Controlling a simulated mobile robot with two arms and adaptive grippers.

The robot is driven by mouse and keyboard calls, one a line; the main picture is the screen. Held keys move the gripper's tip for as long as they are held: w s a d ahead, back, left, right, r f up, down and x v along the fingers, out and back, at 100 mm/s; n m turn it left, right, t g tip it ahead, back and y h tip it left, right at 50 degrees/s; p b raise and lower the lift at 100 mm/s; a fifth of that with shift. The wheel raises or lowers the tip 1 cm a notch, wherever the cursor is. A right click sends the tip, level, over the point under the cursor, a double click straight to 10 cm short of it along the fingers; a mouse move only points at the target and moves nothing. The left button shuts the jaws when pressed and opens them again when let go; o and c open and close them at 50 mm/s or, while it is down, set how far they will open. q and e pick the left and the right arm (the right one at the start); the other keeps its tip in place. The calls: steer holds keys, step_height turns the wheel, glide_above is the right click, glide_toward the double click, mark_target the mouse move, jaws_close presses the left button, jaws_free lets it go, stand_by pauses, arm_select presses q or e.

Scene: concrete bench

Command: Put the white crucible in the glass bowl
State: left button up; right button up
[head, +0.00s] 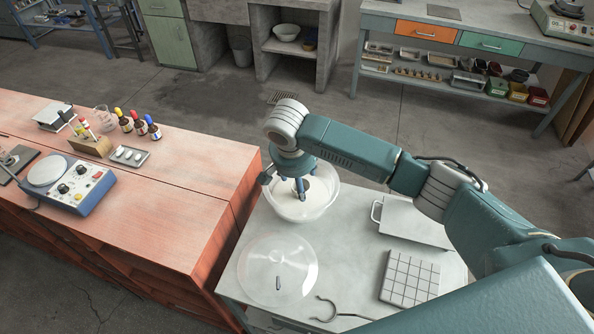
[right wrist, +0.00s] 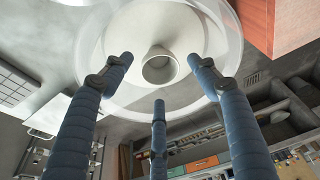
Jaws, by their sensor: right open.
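The glass bowl (head: 327,206) stands on the grey bench, with a white plate inside it. In the right wrist view the bowl's clear rim (right wrist: 232,55) surrounds this plate. The small white crucible (right wrist: 160,66) is inside the bowl, over the middle of the plate, and seems to rest there. My right gripper (head: 300,188) is over the bowl, pointing down into it. In the right wrist view its three blue fingers (right wrist: 160,75) are spread around the crucible with visible gaps. In the head view the gripper mostly hides the crucible. My left gripper is not in view.
A clear glass lid (head: 265,262) lies in front of the bowl. Crucible tongs (head: 345,316), a white tiled pad (head: 408,279) and a grey tray (head: 415,224) are to the right. The red bench (head: 160,215) at left holds a hotplate (head: 75,185) and dropper bottles (head: 139,122).

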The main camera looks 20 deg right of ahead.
steer(key=b+v, duration=0.1)
steer(key=v, duration=0.7)
steer(key=shift+r, duration=0.2)
steer(key=shift+s+a+f, duration=0.1)
steer(key=shift+s+a, duration=0.05)
